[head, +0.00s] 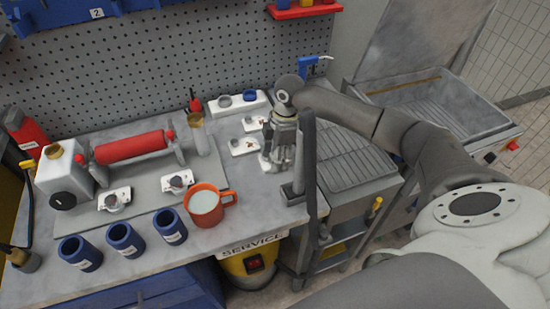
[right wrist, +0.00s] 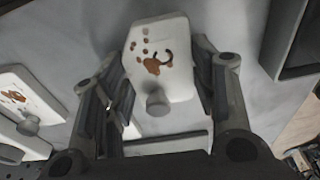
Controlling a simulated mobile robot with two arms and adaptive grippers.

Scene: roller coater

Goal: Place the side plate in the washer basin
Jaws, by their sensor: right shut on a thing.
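My right gripper (head: 275,158) is low over the grey bench and shut on a white side plate (right wrist: 158,50) with brown stains and a round grey knob. In the head view the gripper mostly hides this plate; a white edge (head: 266,163) shows beneath it. In the right wrist view the plate lies between the fingers (right wrist: 157,92). Whether it touches the bench is unclear. Two other stained white plates (head: 243,146) (head: 252,123) lie to the left. The washer basin (head: 435,105), grey metal with its lid raised, stands at the back right. My left gripper is not in view.
A ribbed metal drain tray (head: 345,158) lies between bench and basin. A dark upright post (head: 308,160) stands close right of the gripper. An orange mug (head: 205,205), blue cups (head: 125,240) and a red roller (head: 130,147) occupy the left bench.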

